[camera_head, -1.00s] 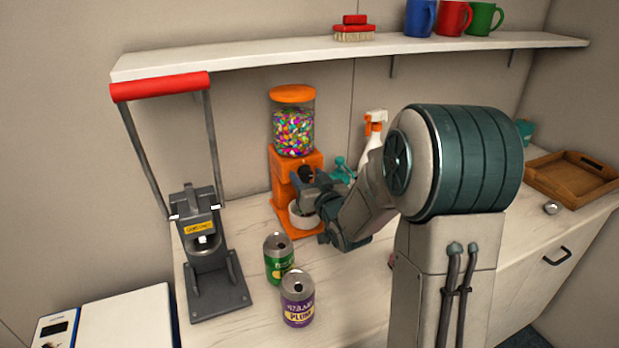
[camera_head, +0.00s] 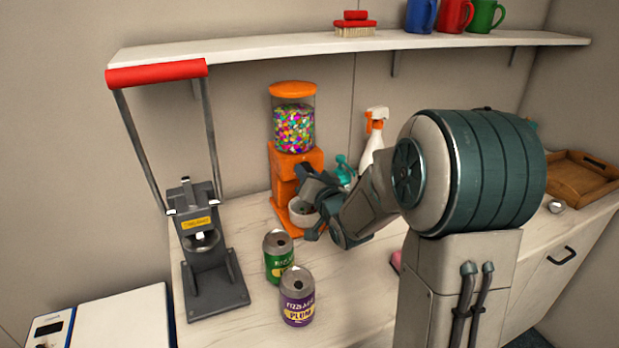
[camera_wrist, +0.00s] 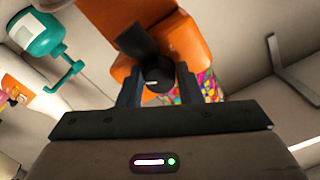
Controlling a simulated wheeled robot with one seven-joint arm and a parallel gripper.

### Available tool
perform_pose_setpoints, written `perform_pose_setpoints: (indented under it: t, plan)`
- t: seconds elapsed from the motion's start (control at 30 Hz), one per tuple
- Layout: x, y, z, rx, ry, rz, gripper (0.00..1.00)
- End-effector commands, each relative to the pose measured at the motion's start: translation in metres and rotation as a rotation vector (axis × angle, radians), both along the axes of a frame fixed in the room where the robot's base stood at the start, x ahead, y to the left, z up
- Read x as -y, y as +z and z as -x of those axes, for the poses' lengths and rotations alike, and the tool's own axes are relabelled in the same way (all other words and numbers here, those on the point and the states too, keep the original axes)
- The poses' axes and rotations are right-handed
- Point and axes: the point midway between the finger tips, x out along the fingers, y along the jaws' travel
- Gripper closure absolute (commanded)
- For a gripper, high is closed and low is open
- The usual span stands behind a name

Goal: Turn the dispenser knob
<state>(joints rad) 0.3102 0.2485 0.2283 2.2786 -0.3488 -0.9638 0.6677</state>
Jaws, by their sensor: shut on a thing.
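The candy dispenser (camera_head: 294,160) is orange, with a clear globe of coloured candy, and stands upright against the back wall. My gripper (camera_head: 304,177) is at the front of its orange body. In the wrist view, the dispenser body (camera_wrist: 182,42) fills the upper middle. The black knob (camera_wrist: 158,76) sticks out from it between my fingertips (camera_wrist: 157,88), and my gripper is shut on it. In the head view the gripper hides the knob. A pale bowl (camera_head: 301,214) sits at the dispenser's base, partly behind my gripper.
A green can (camera_head: 278,258) and a purple can (camera_head: 297,298) stand in front of the dispenser. A grey press (camera_head: 205,250) with a red handle is at left. A spray bottle (camera_head: 371,150) and a teal pump bottle (camera_wrist: 42,38) stand beside the dispenser. A shelf (camera_head: 350,44) runs above.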

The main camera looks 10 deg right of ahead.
Motion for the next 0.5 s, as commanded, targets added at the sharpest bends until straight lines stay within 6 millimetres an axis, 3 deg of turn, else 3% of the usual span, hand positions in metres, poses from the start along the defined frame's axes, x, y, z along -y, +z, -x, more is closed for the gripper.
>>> perform_pose_setpoints:
  t: [0.27,0.3,0.37,0.5]
  plan:
    - [0.0003,-0.0005,0.0002,-0.003,-0.001,-0.003,0.91]
    - [0.0003,-0.0005,0.0002,-0.003,-0.001,-0.003,0.65]
    - [0.0003,-0.0005,0.0002,-0.003,-0.001,-0.004,0.49]
    - [0.0001,-0.0004,0.0002,-0.002,0.000,-0.003,0.47]
